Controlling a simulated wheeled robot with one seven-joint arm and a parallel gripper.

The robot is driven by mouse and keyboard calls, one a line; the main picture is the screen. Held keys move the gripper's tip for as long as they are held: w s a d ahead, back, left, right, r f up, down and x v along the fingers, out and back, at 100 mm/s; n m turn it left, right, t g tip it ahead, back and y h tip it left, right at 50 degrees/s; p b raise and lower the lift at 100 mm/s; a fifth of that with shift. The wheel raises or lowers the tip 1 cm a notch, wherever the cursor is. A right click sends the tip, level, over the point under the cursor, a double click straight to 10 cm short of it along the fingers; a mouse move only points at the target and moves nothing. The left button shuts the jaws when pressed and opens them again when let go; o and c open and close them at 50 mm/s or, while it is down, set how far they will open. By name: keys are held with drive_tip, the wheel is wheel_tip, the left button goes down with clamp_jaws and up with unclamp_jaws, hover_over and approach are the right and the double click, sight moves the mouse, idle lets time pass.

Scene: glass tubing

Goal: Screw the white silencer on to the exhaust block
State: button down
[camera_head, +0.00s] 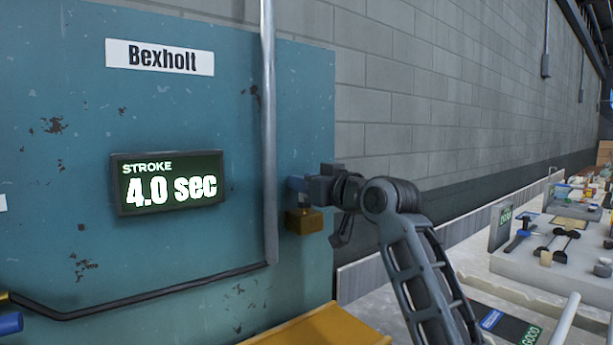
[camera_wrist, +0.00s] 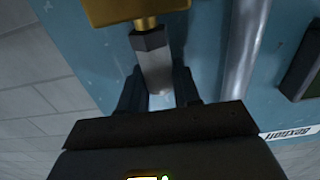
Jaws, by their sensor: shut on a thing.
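My gripper (camera_head: 308,188) is at the right edge of the blue machine panel, just above the brass exhaust block (camera_head: 304,221). In the wrist view, which looks upside down, my gripper (camera_wrist: 158,84) has its two dark fingers shut on the sides of the silencer (camera_wrist: 155,70). The silencer is a pale grey-white body with a dark hex collar at its block end. A short brass neck lies between the collar and the exhaust block (camera_wrist: 120,10); the two look in line. I cannot tell how far any thread is engaged. In the head view my gripper hides the silencer.
A vertical grey pipe (camera_head: 268,120) runs down the panel close to the left of my gripper. A stroke display (camera_head: 167,182) reads 4.0 sec. A yellow ledge (camera_head: 325,328) sits below. A bench (camera_head: 560,258) with tools stands at the right.

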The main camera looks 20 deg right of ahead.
drive_tip(key=shift+a+m+t+h+p, duration=0.15)
drive_tip(key=shift+m+t+h+p, duration=0.15)
drive_tip(key=shift+m+h+p, duration=0.7)
drive_tip(key=c, duration=1.1)
unclamp_jaws()
drive_tip(key=shift+w+f, duration=0.1)
drive_tip(key=o, duration=0.3)
drive_tip(key=shift+d+f+n+y+b, duration=0.1)
drive_tip(key=shift+d+n+y+b, duration=0.15)
drive_tip(key=shift+n+y+b, duration=0.3)
drive_tip(key=n+g+y+b, duration=0.1)
drive_tip(key=n+y+b, duration=0.1)
drive_tip(key=y+b, duration=0.1)
drive_tip(key=shift+a, duration=0.1)
drive_tip(key=shift+n+g+y, duration=0.25)
drive_tip(key=shift+n+g, duration=0.1)
drive_tip(key=shift+g, duration=0.05)
